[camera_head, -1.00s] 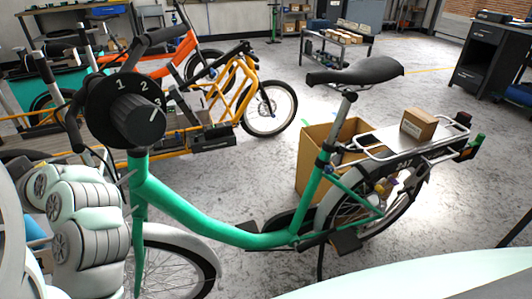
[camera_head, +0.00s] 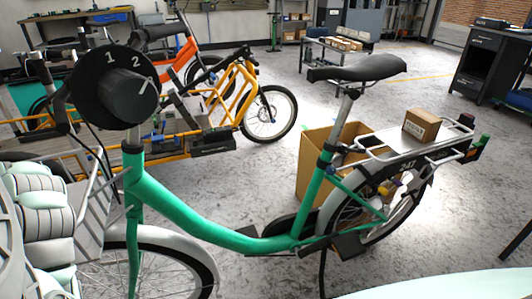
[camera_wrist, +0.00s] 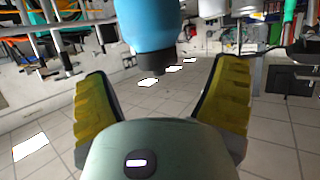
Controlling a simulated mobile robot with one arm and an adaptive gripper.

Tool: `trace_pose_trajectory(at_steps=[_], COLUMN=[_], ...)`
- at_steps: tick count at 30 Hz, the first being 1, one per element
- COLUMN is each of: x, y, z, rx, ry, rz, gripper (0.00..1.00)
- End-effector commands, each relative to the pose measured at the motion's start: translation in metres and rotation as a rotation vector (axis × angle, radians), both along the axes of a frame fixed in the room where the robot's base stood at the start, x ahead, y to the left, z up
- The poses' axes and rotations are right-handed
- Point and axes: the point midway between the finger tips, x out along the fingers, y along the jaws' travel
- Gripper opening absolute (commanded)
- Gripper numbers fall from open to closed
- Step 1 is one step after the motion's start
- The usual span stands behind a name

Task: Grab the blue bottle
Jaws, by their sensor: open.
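The blue bottle (camera_wrist: 152,28) is at the top centre of the wrist view, with its dark cap pointing down in the picture. Its upper part is cut off by the frame edge. My gripper (camera_wrist: 165,72) has its two yellow-padded fingers wide apart, left and right of the bottle's cap in the picture. No contact between fingers and bottle shows. I cannot make out the bottle or my gripper in the head view.
A green bicycle (camera_head: 200,220) with a numbered dial (camera_head: 115,83) at its front fills the head view. A cardboard box (camera_head: 312,165) stands behind it, and a small box (camera_head: 422,125) is on its rear rack. Orange and yellow cargo bikes stand behind. Open floor lies at centre right.

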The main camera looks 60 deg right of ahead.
Motion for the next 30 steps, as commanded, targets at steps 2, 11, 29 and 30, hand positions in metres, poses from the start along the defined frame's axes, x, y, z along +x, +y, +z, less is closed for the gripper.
trace_pose_trajectory(at_steps=[2, 11, 29, 30], x=[0.007, 0.037, 0.043, 0.043], y=[0.002, 0.011, 0.012, 0.012], z=[-0.002, -0.011, -0.012, -0.012], rx=[-0.001, 0.0, -0.001, -0.001], ry=[0.002, 0.005, 0.0, 0.0], rz=[0.003, 0.005, 0.001, 0.001], gripper=[0.86, 0.86, 0.62, 0.58])
